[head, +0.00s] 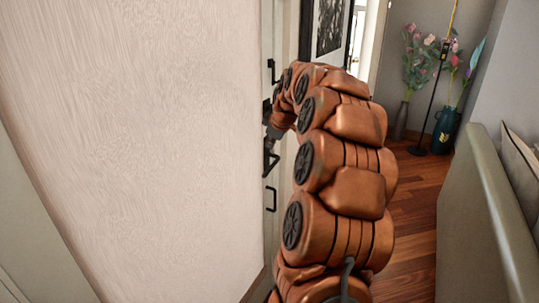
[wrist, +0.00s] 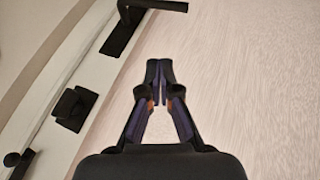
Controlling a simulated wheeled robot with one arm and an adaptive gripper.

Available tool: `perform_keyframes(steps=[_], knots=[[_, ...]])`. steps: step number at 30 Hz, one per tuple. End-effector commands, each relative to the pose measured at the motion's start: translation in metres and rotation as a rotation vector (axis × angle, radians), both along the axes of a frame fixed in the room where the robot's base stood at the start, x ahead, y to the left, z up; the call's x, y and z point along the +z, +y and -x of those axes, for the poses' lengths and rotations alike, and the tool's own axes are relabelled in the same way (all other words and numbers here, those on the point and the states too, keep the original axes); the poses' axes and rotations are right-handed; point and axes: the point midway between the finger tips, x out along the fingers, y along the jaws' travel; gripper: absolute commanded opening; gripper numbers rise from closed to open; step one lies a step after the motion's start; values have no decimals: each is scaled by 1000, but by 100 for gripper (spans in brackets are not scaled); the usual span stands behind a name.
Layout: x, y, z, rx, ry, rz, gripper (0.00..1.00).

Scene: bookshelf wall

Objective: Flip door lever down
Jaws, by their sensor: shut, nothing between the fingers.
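The black door lever (wrist: 124,32) is at the top left of the wrist view, mounted on a pale strip. Its bar reaches to the right along the top edge. My gripper (wrist: 159,72) is shut and empty, its fingertips together in front of the pale textured surface. The fingertips are below and to the right of the lever in the picture, apart from it. In the head view my gripper (head: 270,165) is dark and small at the end of my copper arm, beside the wall edge. I cannot tell the lever apart from my gripper there.
A black block (wrist: 75,106) and a small round knob (wrist: 12,159) sit on the strip. Dark handles (head: 271,70) (head: 271,198) show above and below my gripper. A pale wall (head: 150,150) fills the left. Wooden floor (head: 415,195), flower vases (head: 400,120) and a sofa (head: 475,220) are right.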

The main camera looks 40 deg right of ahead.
Motion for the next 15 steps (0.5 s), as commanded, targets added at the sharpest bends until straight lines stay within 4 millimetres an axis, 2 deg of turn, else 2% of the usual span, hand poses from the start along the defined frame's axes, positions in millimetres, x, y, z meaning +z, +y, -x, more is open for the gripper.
perform_keyframes(steps=[15], knots=[[-58,-12,-37,0,4,-5,0]])
